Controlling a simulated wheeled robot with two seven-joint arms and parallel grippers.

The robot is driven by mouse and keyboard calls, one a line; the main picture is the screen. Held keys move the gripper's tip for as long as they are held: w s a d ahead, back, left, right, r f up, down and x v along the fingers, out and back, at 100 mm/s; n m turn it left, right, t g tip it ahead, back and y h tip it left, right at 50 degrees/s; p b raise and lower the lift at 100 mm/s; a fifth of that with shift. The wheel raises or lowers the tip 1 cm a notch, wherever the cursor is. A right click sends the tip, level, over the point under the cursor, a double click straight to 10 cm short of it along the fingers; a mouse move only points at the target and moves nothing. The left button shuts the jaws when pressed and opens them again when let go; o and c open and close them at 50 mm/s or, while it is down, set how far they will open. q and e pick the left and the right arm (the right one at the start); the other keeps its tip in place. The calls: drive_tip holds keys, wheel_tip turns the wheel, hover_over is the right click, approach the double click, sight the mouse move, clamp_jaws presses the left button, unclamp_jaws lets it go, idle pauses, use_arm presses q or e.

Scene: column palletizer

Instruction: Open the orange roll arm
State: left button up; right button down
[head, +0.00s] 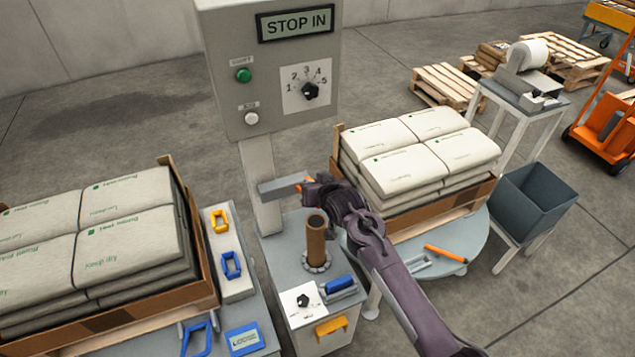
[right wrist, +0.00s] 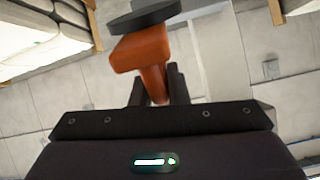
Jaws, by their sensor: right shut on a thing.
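My right gripper (head: 312,190) is beside the grey column, at the end of a grey bar (head: 280,187) that sticks out from it. In the right wrist view, its two dark fingers (right wrist: 157,90) are shut around the narrow stem of an orange part (right wrist: 140,52), which I take to be the orange roll arm. A dark round disc (right wrist: 145,17) sits just past the wide orange end. In the head view the gripper hides most of the orange part; only small orange bits show. My left gripper is not in view.
A brown upright tube (head: 316,240) stands just below my right gripper. A carton of stacked bags (head: 440,215) is close on the right; another (head: 205,300) is at left. The STOP IN panel (head: 270,70) rises above. A grey bin (head: 530,200) stands farther right.

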drive_tip(key=shift+w+a+r+g+p, duration=0.25)
drive_tip(key=shift+w+r+g+p, duration=0.35)
drive_tip(key=shift+w+p, duration=0.1)
drive_tip(key=shift+s, duration=0.1)
drive_tip(key=c, duration=1.5)
unclamp_jaws()
drive_tip(key=shift+o, duration=0.2)
drive_tip(key=shift+r, duration=0.1)
drive_tip(key=shift+b+v, duration=0.65)
drive_tip(key=shift+v, duration=3.2)
drive_tip(key=shift+a, duration=0.15)
